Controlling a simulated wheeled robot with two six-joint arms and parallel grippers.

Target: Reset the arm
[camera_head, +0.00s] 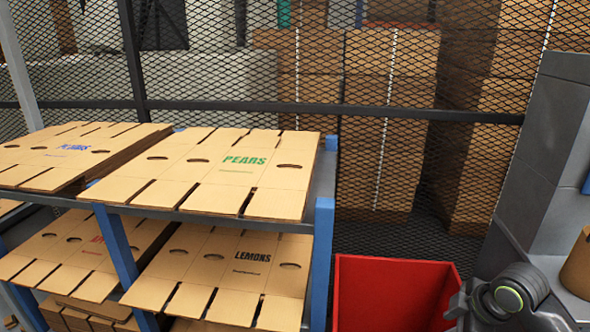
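Part of an arm, a dark rounded joint with a green ring, shows at the lower right in the head view. It looks like my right arm, in front of a grey machine-like structure (545,160) and to the right of a red bin (390,295). No fingers of it show. My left arm and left gripper are out of view.
A blue-posted shelf (322,245) on the left holds flat cardboard blanks marked PEARS (225,170) and LEMONS (235,270), among others. A black mesh fence (300,107) stands behind, with stacked cardboard (385,120) beyond it. A brown rounded object (578,265) sits at the right edge.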

